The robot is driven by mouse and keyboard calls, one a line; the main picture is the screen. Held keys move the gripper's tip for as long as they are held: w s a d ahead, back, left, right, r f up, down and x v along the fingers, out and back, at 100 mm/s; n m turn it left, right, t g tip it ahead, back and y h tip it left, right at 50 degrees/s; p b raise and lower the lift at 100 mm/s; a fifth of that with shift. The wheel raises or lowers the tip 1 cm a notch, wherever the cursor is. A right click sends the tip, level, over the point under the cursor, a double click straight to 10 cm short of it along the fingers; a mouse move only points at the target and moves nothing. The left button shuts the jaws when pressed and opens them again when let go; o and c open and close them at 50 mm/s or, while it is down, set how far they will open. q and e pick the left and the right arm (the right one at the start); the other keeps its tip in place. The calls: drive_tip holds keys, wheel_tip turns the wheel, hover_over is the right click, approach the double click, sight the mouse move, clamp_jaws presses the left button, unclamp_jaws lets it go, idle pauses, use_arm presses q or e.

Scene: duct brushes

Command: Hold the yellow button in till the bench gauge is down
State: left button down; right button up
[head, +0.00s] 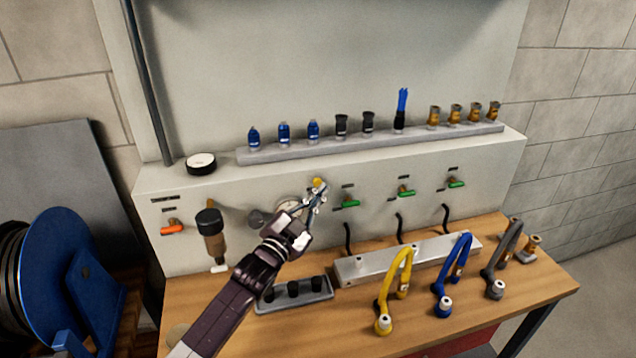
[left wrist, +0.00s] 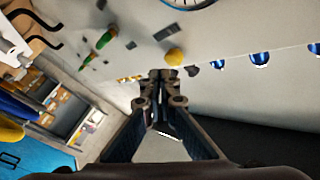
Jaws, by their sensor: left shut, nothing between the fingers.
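The yellow button (head: 318,183) is on the pale front panel of the bench. My left gripper (head: 317,193) is shut and empty, its tips just in front of and below the button. In the left wrist view the button (left wrist: 175,56) shows just beyond the shut fingertips (left wrist: 162,76); I cannot tell whether they touch it or whether it is pressed in. A round pale gauge (head: 288,206) on the panel is partly hidden behind my left gripper, and its needle cannot be read. My right gripper is in neither view.
Green-handled valves (head: 351,202) lie to the right, an orange one (head: 172,227) to the left. A filter unit (head: 210,232) hangs left of my arm. Yellow (head: 399,271), blue (head: 458,262) and grey (head: 506,258) hoses stand on the bench. A shelf rail (head: 376,139) holds several fittings.

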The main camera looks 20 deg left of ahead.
use_arm(q)
drive_tip(key=s+d+p, duration=0.1)
drive_tip(key=s, duration=0.1)
drive_tip(key=s+d+p, duration=0.1)
drive_tip(key=s, duration=0.1)
drive_tip(key=shift+d, duration=0.4)
idle(0.4)
